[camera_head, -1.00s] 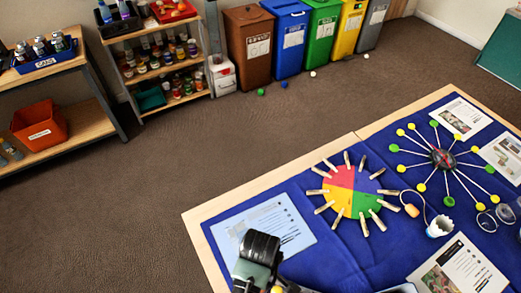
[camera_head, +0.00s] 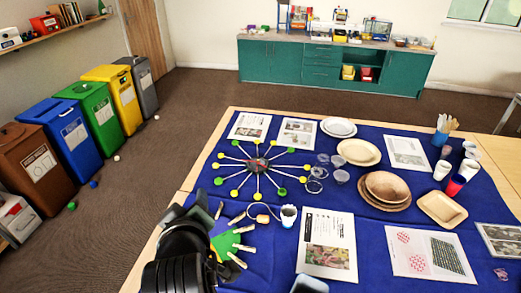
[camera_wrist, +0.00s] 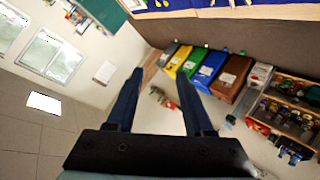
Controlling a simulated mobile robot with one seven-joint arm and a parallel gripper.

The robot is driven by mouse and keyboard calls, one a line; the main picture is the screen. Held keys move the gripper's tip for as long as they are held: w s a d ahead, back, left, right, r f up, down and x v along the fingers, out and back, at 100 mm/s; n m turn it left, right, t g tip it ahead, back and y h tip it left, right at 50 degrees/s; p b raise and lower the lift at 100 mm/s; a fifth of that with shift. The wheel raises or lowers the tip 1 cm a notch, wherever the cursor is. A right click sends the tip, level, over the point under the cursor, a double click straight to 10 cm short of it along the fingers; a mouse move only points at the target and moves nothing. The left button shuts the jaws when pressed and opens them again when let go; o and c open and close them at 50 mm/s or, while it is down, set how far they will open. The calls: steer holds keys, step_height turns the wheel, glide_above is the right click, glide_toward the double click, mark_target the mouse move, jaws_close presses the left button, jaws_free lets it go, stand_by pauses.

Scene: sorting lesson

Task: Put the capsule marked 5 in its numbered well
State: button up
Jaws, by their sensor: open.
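My gripper (camera_wrist: 158,75) shows in the wrist view with its two dark fingers spread apart and nothing between them. In the head view my dark arm covers the lower left part of the table (camera_head: 178,197). I cannot make out a capsule marked 5 or any numbered wells in either view. The arm hides part of the coloured wheel with clothespins (camera_head: 226,243) on the table.
The blue-clothed table holds a spoked model (camera_head: 258,165), a wooden bowl (camera_head: 386,186), plates, cups and printed sheets. Coloured bins (camera_head: 68,130) line the left wall. A green cabinet (camera_head: 270,62) stands at the back. Brown floor between bins and table is mostly clear.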

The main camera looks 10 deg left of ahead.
steer(key=w+d+r+m+t, duration=0.1)
steer(key=d+r+m+t, duration=0.15)
steer(key=r, duration=0.65)
steer(key=w+d+r+m+t, duration=0.1)
steer(key=d+r+t, duration=0.25)
steer(key=r, duration=0.55)
steer(key=s+d+r+m+t+h, duration=0.1)
steer(key=s+d+r+m+t, duration=0.1)
steer(key=r, duration=0.6)
steer(key=s+d+r+m+t+h, duration=0.1)
steer(key=s+d+r+m+t, duration=0.2)
steer(key=r, duration=0.5)
steer(key=s+d+r+m+t+h, duration=0.2)
steer(key=s+d+r+t, duration=0.2)
steer(key=r, duration=0.5)
steer(key=s+d, duration=0.2)
steer(key=s, duration=0.1)
steer(key=shift+s+d+t, duration=0.2)
steer(key=shift+s+t, duration=0.1)
steer(key=shift+t, duration=0.1)
